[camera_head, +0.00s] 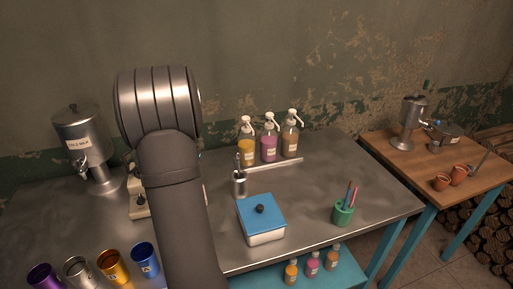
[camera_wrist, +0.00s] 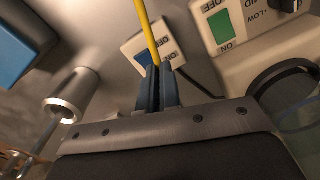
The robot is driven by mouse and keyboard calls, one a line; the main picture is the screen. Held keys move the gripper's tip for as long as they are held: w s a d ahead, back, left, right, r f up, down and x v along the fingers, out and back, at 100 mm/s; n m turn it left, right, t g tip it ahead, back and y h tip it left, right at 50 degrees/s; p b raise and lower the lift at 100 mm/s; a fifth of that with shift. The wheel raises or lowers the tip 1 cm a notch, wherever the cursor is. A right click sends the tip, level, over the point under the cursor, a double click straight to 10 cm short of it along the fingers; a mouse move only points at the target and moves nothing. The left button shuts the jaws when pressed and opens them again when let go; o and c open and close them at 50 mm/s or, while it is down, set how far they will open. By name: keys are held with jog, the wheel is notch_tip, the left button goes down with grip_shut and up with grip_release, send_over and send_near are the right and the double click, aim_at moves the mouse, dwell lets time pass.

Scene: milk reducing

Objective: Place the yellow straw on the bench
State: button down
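The yellow straw (camera_wrist: 148,32) shows in the wrist view, running up from between the two dark fingers of my gripper (camera_wrist: 158,85). My gripper is shut on it. In the head view my arm hides the gripper and the straw. The bench (camera_head: 320,182) is a grey metal-topped table. In the wrist view the straw is above or in front of the grey bench top and a small switch box (camera_wrist: 152,46); I cannot tell whether it touches the bench.
A blue-lidded box (camera_head: 262,218), a metal canister (camera_head: 239,184) and a green cup (camera_head: 343,213) with straws stand on the bench. Pump bottles (camera_head: 269,148) stand at the back, several coloured cups (camera_head: 113,267) at front left.

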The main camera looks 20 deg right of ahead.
notch_tip(320, 180, up, 13)
jog(key=m, duration=3.1)
send_over(314, 215)
notch_tip(314, 215, down, 18)
jog(key=shift+s+r, duration=0.1)
jog(key=shift+r, duration=0.15)
jog(key=shift+f, duration=2.05)
jog(key=shift+f, duration=0.15)
